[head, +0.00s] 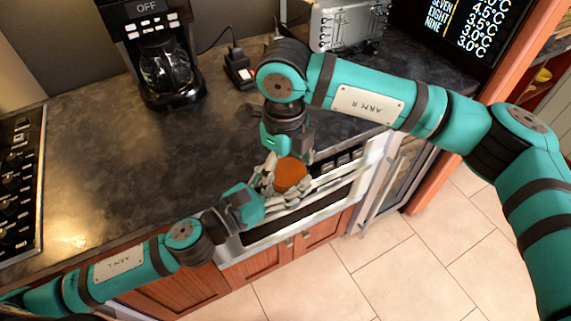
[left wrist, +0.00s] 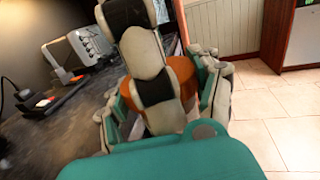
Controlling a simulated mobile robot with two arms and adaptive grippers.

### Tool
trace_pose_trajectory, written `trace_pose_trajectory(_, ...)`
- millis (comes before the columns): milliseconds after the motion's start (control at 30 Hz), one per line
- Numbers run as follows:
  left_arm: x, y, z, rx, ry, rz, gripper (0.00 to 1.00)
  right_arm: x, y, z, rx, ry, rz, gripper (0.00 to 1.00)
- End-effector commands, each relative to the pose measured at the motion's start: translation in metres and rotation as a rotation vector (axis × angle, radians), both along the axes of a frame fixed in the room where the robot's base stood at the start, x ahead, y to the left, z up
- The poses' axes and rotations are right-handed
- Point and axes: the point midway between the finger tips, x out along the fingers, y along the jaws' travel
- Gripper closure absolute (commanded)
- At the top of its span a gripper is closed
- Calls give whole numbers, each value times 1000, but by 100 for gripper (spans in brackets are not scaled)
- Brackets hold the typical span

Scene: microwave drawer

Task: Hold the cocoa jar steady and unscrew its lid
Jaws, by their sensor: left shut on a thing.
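The cocoa jar (head: 291,175) shows in the head view as a rounded orange-brown top at the counter's front edge. In the left wrist view the jar (left wrist: 182,72) is partly hidden behind pale finger links. My left gripper (head: 278,185) is shut on the jar from the left, with its fingers around the side. My right gripper (head: 287,148) is directly above and behind the jar, pointing down. Its fingers are mostly hidden, so I cannot tell whether they touch the lid. I cannot make out a separate lid.
A coffee maker (head: 163,60) stands at the back left. A toaster (head: 349,24) and a small black device (head: 239,68) are farther back. A stove (head: 20,190) is at the left edge. The counter's left middle (head: 110,170) is clear. The drawer appliance (head: 300,217) is below the jar.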

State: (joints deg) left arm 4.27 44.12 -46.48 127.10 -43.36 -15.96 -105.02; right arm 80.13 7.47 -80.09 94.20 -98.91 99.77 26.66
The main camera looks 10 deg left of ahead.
Motion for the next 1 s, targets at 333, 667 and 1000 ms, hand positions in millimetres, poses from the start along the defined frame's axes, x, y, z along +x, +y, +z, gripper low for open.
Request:
trace_pose_trajectory(333,0,0,1,-1,-2,0,100,-1,1,0,2,2,2,63)
trace_pose_trajectory(667,0,0,1,-1,-2,0,100,-1,1,0,2,2,2,12)
trace_pose_trajectory(1000,0,0,1,-1,-1,0,100,0,1,9,2,0,0,12)
